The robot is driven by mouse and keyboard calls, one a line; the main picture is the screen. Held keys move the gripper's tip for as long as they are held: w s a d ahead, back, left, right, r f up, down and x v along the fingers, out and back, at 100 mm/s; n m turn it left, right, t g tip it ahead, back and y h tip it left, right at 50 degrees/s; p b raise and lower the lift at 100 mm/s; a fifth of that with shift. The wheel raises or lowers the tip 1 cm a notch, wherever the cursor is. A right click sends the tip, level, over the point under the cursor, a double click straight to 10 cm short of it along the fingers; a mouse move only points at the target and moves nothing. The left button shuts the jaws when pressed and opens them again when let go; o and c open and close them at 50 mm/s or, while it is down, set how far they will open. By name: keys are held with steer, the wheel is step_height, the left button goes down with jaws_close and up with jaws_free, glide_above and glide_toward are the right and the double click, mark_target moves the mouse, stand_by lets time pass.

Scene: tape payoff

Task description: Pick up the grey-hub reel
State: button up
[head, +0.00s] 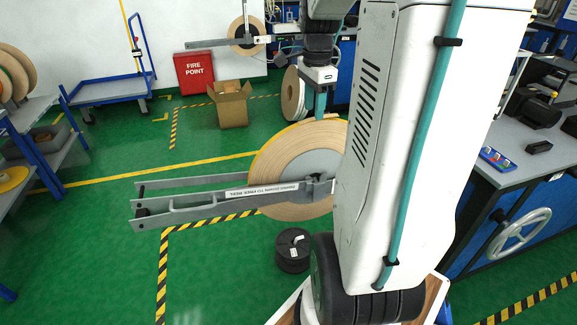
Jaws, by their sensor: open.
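The grey-hub reel (275,155) is a large upright tan disc with a yellowish rim and a grey round hub (314,164). It sits at a grey metal arm frame (220,204) with a white label strip, which crosses in front of its lower part. My gripper (320,104) points down at the reel's top edge, with teal fingers. It is open. The fingertips are at or just behind the rim; I cannot tell whether they touch it. My white arm link hides the reel's right side.
A black weight stack (293,250) stands on the green floor below the reel. Behind are a pale reel (292,95), a dark-hub reel (237,32), a cardboard box (231,108) and a red fire box (194,72). A grey bench (510,172) is at right.

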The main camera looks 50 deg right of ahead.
mark_target(316, 129)
steer(key=shift+s+d+f+m, duration=0.15)
steer(key=shift+d+f+m, duration=0.55)
steer(key=shift+d, duration=0.3)
steer(key=f, duration=0.7)
steer(key=shift+w+a, duration=0.2)
jaws_close()
steer(key=shift+w+r, duration=0.1)
